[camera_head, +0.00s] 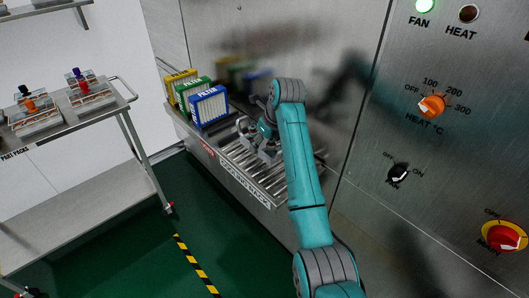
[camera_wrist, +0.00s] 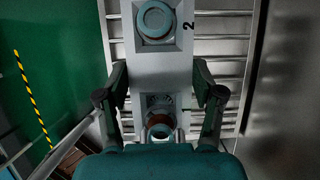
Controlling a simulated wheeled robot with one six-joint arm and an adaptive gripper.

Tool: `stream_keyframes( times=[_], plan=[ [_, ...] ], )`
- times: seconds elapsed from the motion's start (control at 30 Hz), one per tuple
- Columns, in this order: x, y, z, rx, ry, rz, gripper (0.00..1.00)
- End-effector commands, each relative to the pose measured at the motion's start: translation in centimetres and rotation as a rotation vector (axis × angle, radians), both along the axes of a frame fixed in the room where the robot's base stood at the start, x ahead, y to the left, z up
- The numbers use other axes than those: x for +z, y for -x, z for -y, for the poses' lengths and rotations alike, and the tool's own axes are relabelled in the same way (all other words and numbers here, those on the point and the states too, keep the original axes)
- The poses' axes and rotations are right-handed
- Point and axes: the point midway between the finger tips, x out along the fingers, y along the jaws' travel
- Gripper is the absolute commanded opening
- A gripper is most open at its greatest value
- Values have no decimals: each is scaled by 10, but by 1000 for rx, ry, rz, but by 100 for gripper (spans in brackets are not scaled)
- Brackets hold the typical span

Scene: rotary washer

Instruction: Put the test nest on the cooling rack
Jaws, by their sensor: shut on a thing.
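The test nest (camera_wrist: 150,72) is a grey block marked 1 and 2, with round teal-topped parts set in it. My gripper (camera_wrist: 160,97) is shut across it, one finger on each side. In the head view my gripper (camera_head: 262,143) is over the cooling rack (camera_head: 259,178), a shelf of metal bars along the steel wall. The nest is mostly hidden there by my arm and gripper. The rack's bars (camera_wrist: 237,45) show behind the nest in the wrist view. I cannot tell whether the nest touches the bars.
Yellow (camera_head: 178,82), green (camera_head: 193,92) and blue (camera_head: 209,105) frames stand at the rack's left end. A metal cart (camera_head: 60,205) with trays stands at the left. The steel control panel (camera_head: 450,150) is at the right. Bare bars lie in front of my gripper.

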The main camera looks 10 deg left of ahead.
Motion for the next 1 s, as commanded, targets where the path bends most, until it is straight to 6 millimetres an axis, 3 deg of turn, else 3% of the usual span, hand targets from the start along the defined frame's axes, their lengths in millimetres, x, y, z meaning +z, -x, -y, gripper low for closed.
stream_keyframes(
  times=[0.4, 0.77, 0.8, 0.87, 1.0],
  plan=[
    [-43, 0, 0, 1, 0, 0, 25],
    [-46, 0, 0, 1, 0, 2, 25],
    [-47, 0, 0, 1, 0, 2, 75],
    [-47, 0, 0, 1, 0, 2, 90],
    [-47, 0, 0, 1, 0, 2, 92]
  ],
)
